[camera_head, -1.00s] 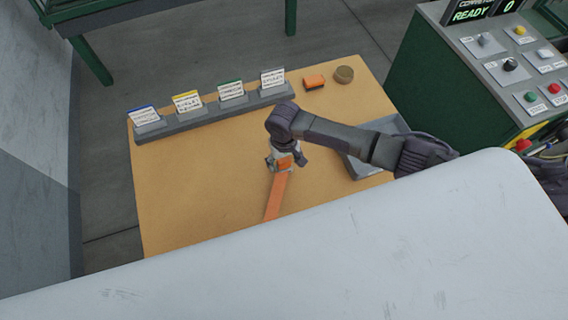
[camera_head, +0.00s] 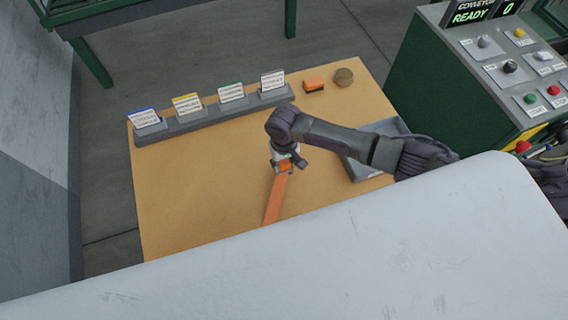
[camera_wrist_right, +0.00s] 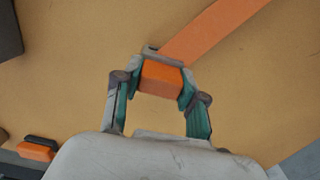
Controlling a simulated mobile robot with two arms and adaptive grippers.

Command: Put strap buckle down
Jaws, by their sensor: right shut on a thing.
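The strap buckle (camera_wrist_right: 162,77) is an orange block with a grey end piece, and a long flat orange strap (camera_wrist_right: 215,30) runs from it. In the head view the strap (camera_head: 274,198) extends toward the near side, where the pale surface in front hides its end. My right gripper (camera_head: 286,165) is over the wooden table. In the right wrist view my right gripper (camera_wrist_right: 161,88) has its two fingers on both sides of the orange block, shut on it. The height of the buckle above the table is hard to tell. My left gripper is not in view.
The table (camera_head: 200,185) is mostly clear left of the arm. A grey rack (camera_head: 215,118) with several label cards stands along its back. A grey tray (camera_head: 390,127) lies partly behind my arm.

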